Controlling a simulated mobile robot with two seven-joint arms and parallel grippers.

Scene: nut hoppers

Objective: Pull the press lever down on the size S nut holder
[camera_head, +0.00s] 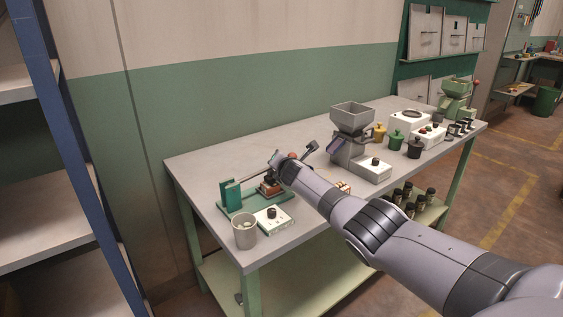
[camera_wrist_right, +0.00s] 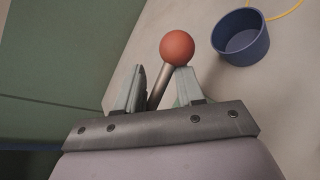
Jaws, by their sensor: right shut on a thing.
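In the right wrist view the fingers (camera_wrist_right: 162,88) are closed around the metal rod of a press lever (camera_wrist_right: 159,86). I cannot read any size mark. My left gripper is not in view.
A white box (camera_head: 273,219) and a grey cup (camera_head: 244,232) sit at the front left edge. A blue cup (camera_wrist_right: 240,40) lies close to the knob in the wrist view.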

